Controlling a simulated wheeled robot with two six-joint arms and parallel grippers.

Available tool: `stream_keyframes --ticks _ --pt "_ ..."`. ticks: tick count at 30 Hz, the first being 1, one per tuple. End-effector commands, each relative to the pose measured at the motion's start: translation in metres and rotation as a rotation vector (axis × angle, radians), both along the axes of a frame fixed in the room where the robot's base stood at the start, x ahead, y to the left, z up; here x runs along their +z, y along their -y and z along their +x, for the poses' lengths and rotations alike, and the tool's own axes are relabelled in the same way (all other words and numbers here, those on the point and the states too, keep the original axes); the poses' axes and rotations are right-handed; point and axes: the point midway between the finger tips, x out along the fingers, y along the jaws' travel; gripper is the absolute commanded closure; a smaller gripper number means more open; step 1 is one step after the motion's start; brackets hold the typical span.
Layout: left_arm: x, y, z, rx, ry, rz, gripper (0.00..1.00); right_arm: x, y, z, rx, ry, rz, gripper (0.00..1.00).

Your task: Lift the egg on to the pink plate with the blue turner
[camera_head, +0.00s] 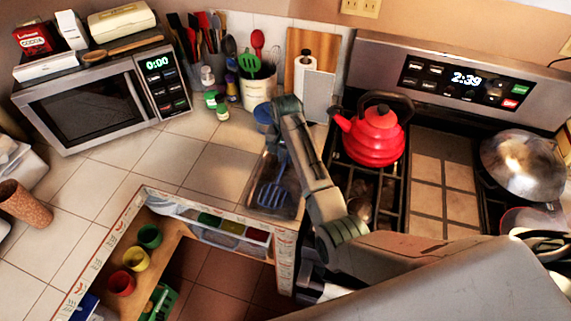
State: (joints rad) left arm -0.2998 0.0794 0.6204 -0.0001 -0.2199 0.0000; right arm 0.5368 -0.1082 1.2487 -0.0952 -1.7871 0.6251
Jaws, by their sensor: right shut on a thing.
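The blue turner (271,194) shows its slotted head low over a brownish shiny surface at the counter's inner corner. I cannot tell whether it touches that surface. My right arm comes in from the lower right, and my right gripper (276,143) is at its far end, above the turner head. It is shut on the turner, whose handle is mostly hidden by the gripper and arm. My left gripper is out of view.
A red kettle (374,134) stands on the stove right of my arm. A crock of utensils (257,92) and small jars stand behind. A microwave (95,98) is at the left. A metal dome (522,163) sits far right. The tiled counter (150,160) is clear at left.

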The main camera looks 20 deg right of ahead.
Motion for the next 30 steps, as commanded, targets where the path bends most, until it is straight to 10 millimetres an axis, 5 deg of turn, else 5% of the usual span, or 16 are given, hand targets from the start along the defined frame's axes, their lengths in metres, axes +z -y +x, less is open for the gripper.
stream_keyframes --ticks 11,18,30 --pt "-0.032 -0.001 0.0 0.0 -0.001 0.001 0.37 0.005 0.018 -0.08 -0.001 0.002 0.0 1.0" --pt "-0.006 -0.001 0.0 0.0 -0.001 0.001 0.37 0.018 0.029 -0.133 -0.001 -0.003 -0.001 1.0" --pt "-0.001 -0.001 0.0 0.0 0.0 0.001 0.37 0.017 0.035 -0.157 0.0 0.0 0.0 1.0"
